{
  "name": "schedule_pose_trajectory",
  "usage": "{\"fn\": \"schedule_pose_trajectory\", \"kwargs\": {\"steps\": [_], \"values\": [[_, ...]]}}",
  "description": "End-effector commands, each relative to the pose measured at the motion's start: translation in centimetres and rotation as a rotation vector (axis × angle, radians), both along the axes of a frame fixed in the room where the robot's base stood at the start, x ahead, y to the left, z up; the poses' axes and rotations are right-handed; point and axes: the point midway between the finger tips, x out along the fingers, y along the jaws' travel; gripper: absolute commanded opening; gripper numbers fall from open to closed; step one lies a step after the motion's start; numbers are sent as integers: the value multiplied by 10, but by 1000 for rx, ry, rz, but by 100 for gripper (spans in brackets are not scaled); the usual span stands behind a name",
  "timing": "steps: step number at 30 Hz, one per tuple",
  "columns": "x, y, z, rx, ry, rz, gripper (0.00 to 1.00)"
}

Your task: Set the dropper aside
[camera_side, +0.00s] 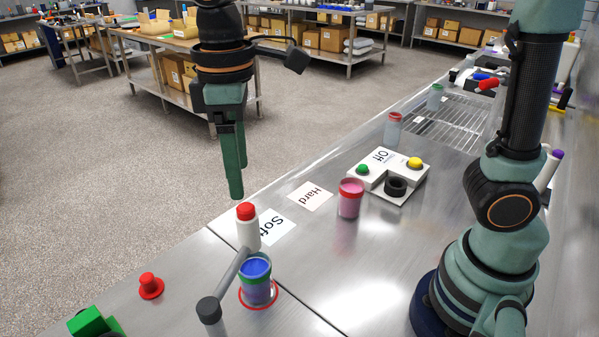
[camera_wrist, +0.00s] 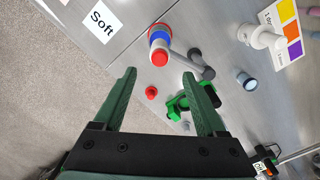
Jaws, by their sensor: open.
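A white bottle-like piece with a red cap (camera_side: 247,227), which looks like the dropper, is upright at the end of a grey arm (camera_side: 232,270), above or beside a cup of blue liquid (camera_side: 256,282). In the wrist view its red cap (camera_wrist: 159,58) shows beyond my fingertips. The cup stands within a red ring (camera_side: 277,297). My gripper (camera_side: 236,194) points down, above and behind the dropper in the side view. Its two green fingers (camera_wrist: 159,74) are apart, with nothing held between them.
A red stopper-like piece (camera_side: 150,286) and a green object (camera_side: 90,322) lie in front. Cards "Soft" (camera_side: 273,228) and "Hard" (camera_side: 310,195), a pink cup (camera_side: 350,200) and a white button box (camera_side: 392,176) are on the steel bench to the right.

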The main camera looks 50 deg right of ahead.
Motion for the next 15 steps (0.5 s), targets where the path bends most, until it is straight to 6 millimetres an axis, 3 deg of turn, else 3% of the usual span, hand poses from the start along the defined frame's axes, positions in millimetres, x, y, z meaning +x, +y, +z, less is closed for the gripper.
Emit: {"fn": "schedule_pose_trajectory", "kwargs": {"steps": [15], "values": [[-1,-2,-91,-2,4,-3,74]]}}
